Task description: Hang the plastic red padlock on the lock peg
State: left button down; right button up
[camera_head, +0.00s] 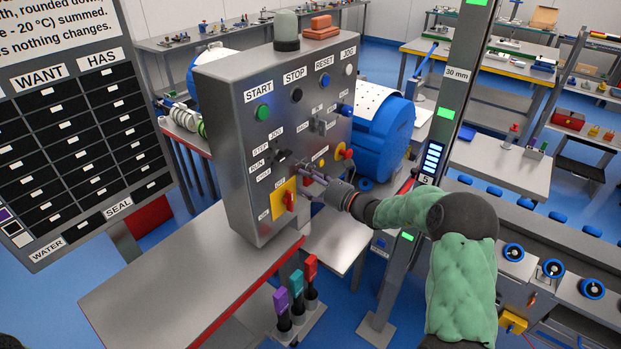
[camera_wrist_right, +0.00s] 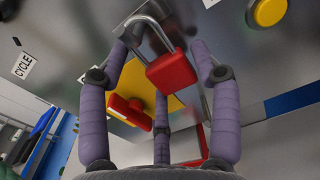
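The red padlock (camera_wrist_right: 172,72) with a grey shackle shows in the wrist view, tilted in front of the grey panel. The fingers of my right gripper (camera_wrist_right: 163,46) bend in around it, one on each side and one below. I cannot tell whether they press on it. My left gripper is out of view.
A yellow plate with a red switch (camera_head: 290,200) sits close beside the right gripper. A red knob (camera_head: 345,154) and other controls are to its right. A grey post (camera_head: 447,90) stands right of the box. The bench top (camera_head: 160,280) is bare.

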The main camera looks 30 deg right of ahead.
aim_at(300, 184)
jog(key=shift+d+r, duration=0.1)
jog(key=shift+r, duration=0.15)
jog(key=shift+f+b, duration=1.4)
jog(key=shift+f, duration=0.6)
jog(key=v, duration=1.1)
jog(key=shift+f+p, duration=0.45)
jog(key=shift+f, duration=0.05)
dwell(1.0)
dwell(0.5)
